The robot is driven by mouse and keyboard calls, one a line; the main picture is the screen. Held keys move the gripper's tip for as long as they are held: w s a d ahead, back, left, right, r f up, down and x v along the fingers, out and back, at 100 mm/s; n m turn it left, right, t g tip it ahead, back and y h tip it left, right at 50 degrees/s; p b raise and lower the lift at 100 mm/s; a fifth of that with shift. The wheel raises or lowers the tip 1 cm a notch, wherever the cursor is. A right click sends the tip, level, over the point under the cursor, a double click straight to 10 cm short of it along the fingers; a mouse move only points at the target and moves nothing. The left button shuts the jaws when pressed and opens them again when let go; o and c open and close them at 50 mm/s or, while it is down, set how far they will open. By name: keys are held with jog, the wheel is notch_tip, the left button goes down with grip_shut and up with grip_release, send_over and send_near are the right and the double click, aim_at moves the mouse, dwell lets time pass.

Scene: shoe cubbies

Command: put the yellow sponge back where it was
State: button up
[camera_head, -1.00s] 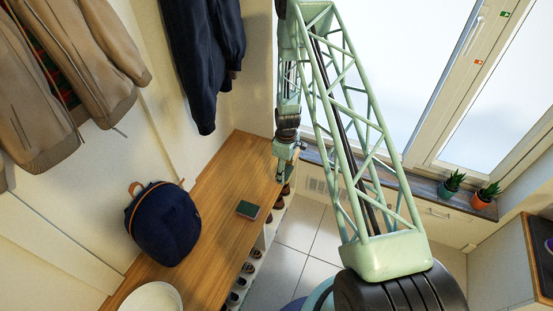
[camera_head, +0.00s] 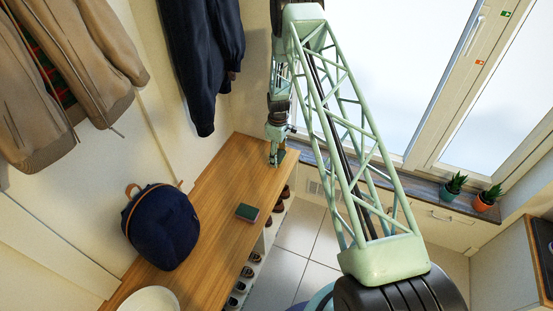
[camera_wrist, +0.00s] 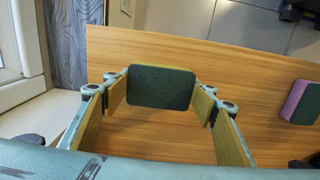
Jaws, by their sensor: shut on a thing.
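My gripper (camera_head: 274,158) is over the far end of the wooden bench (camera_head: 215,185), near the window wall. In the wrist view my gripper (camera_wrist: 160,90) is shut on the yellow sponge (camera_wrist: 160,87), one finger pad on each short side. The sponge shows a dark green top face and a thin yellow edge. The bench top (camera_wrist: 250,60) lies under it; I cannot tell whether the sponge touches it. In the head view the sponge is small and partly hidden by the fingers.
A pink sponge with a dark green top (camera_wrist: 303,102) lies apart on the bench; it also shows in the head view (camera_head: 247,212). A blue backpack (camera_head: 160,228) and a white round thing (camera_head: 150,301) are nearer. Shoes (camera_head: 247,272) fill cubbies below the bench's right edge.

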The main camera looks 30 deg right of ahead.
jog(key=shift+w+d+f, duration=0.1)
jog(key=shift+w+d, duration=0.1)
jog(key=shift+w, duration=0.6)
jog(key=shift+w+d+f, duration=0.1)
jog(key=shift+w+d, duration=0.05)
jog(key=shift+w, duration=0.6)
jog(key=shift+f+b, duration=0.7)
jog(key=shift+f, duration=1.05)
jog(key=shift+f, duration=0.15)
jog(key=o, duration=1)
jog(key=shift+r, duration=0.2)
jog(key=shift+r+p, duration=1.25)
jog(key=shift+r, duration=4.75)
